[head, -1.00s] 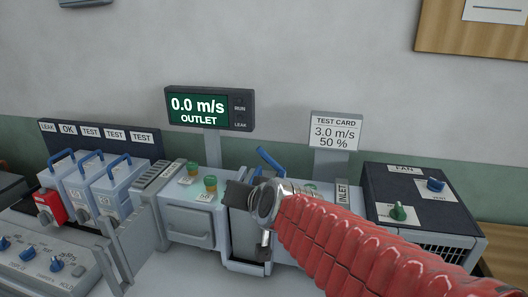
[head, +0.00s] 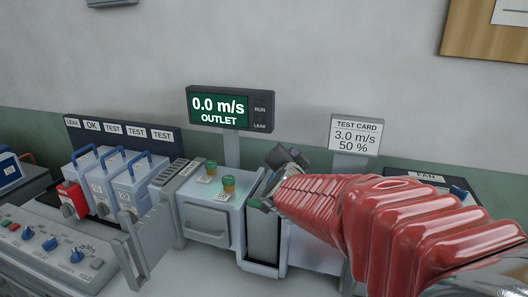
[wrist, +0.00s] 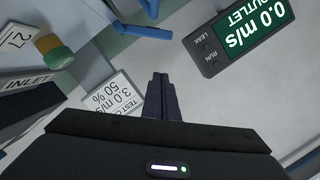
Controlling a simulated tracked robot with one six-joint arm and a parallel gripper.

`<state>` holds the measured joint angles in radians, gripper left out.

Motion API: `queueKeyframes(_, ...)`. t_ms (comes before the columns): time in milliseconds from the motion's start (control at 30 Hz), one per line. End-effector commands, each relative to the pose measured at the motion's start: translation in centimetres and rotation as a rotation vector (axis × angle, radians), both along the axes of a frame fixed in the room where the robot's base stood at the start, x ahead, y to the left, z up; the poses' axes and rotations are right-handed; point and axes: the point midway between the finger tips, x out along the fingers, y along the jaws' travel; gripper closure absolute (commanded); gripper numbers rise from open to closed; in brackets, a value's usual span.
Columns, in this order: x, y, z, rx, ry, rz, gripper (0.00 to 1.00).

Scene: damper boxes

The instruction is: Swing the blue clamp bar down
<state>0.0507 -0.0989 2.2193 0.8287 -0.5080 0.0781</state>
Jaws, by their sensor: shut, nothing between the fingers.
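The blue clamp bar (wrist: 148,31) shows at the top of the wrist view, between the display and the test card. In the head view my gripper and red-sleeved arm hide it. My gripper (head: 290,155) is above the open slot (head: 262,235) in the middle of the bench. In the wrist view my gripper (wrist: 160,78) has its dark fingers together with nothing between them. The fingertips appear apart from the blue bar; the exact gap is hard to tell.
The outlet display (head: 219,107) reads 0.0 m/s. The test card (head: 355,137) stands right of my gripper. Several damper boxes with blue handles (head: 131,178) stand at left.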

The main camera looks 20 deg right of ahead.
Motion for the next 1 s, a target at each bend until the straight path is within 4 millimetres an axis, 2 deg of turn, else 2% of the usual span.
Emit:
queueKeyframes(367,1.2,-0.6,-0.2,0.001,0.001,0.0,1.0)
queueKeyframes(1000,7.5,-3.4,-1.5,0.001,0.001,0.0,1.0)
